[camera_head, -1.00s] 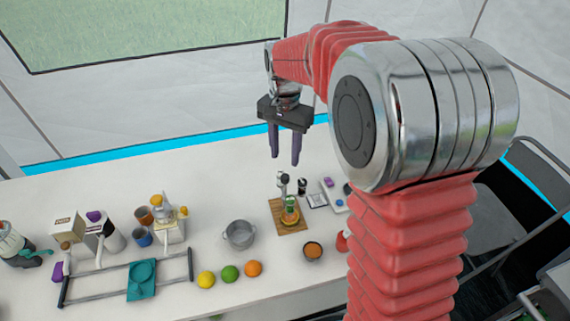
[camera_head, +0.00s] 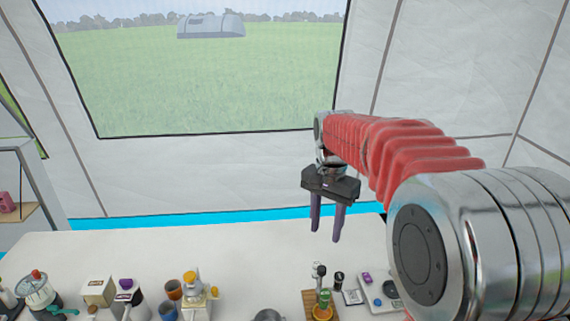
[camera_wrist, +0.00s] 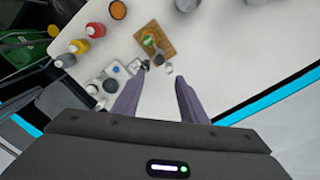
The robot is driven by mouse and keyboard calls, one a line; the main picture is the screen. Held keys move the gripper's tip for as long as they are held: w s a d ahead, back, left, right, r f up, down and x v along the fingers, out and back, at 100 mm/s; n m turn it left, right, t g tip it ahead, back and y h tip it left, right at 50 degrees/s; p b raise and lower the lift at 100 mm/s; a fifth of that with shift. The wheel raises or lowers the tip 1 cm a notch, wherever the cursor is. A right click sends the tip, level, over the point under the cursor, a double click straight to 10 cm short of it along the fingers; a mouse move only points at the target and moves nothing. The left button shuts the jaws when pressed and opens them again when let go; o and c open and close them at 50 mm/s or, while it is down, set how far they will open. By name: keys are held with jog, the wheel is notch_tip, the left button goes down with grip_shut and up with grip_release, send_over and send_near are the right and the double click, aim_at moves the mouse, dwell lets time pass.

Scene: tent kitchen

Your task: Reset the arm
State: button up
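My gripper (camera_head: 327,224) hangs above the back part of the white table in the head view, with its fingers pointing down. Its two purple fingers stand apart with nothing between them. In the wrist view my gripper (camera_wrist: 156,92) is also open and empty, and the white table top (camera_wrist: 240,60) shows beyond the fingertips. My red arm reaches in from the right of the head view. The fingers touch nothing that I can see.
A wooden board (camera_wrist: 160,42) with a small green-topped item lies on the table. A pot (camera_head: 268,315), a blender (camera_head: 38,290) and cups (camera_head: 173,289) line the near side. Bottles (camera_wrist: 95,30) stand near one edge. The table's back strip is clear.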

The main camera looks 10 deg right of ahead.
jog(key=s+a+n+t, duration=0.1)
jog(key=s+n+t, duration=0.4)
jog(key=s, duration=2)
jog(key=n, duration=0.3)
jog(key=shift+r+n+t, duration=0.25)
jog(key=shift+n+t, duration=0.05)
jog(key=shift+n, duration=0.1)
jog(key=shift+c, duration=0.3)
